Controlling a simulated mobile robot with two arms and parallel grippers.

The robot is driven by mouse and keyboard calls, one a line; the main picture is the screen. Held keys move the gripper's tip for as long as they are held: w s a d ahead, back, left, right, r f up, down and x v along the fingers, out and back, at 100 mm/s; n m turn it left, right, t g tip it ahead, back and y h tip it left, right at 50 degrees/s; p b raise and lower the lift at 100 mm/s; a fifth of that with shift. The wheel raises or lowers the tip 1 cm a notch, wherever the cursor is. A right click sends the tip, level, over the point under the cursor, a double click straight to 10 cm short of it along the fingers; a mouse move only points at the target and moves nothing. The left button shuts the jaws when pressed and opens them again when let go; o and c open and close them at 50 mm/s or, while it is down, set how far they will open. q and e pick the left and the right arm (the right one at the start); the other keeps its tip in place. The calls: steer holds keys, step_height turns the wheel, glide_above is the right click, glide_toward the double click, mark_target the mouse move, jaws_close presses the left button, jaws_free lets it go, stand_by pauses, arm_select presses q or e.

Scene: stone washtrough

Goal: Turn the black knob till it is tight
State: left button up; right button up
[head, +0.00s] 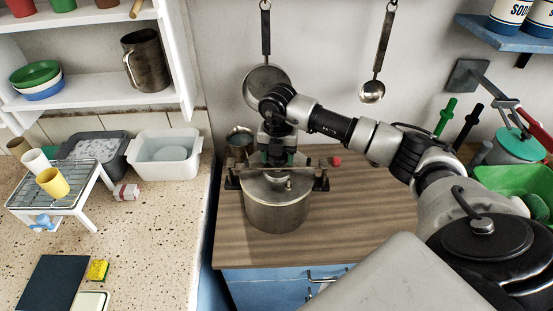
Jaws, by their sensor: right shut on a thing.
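A steel pot (276,213) with a lid stands on the wooden worktop, near its left edge. Dark clamp parts stick out at both sides of its top. My right gripper (277,164) points down onto the top of the lid, coming from above and behind. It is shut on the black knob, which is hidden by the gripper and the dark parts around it. I cannot make out the fingertips clearly. My left gripper is not in view.
A metal canister (239,139) stands close behind the pot. A pan (262,88) and a ladle (373,91) hang on the wall. A green basin (510,188) is at the right. Left, the speckled counter holds a rack (65,190) and a white tub (165,155).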

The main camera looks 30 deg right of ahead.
steer(key=shift+s+r+m+p, duration=0.1)
steer(key=shift+m+p, duration=0.3)
steer(key=shift+m, duration=0.6)
steer(key=m+p, duration=0.2)
steer(key=m, duration=0.4)
steer(key=shift+d, duration=0.1)
steer(key=m+p, duration=0.3)
steer(key=m, duration=0.3)
steer(key=shift+m+p, duration=0.3)
steer(key=shift+m, duration=0.7)
steer(key=o, duration=0.7)
steer(key=shift+o, duration=0.2)
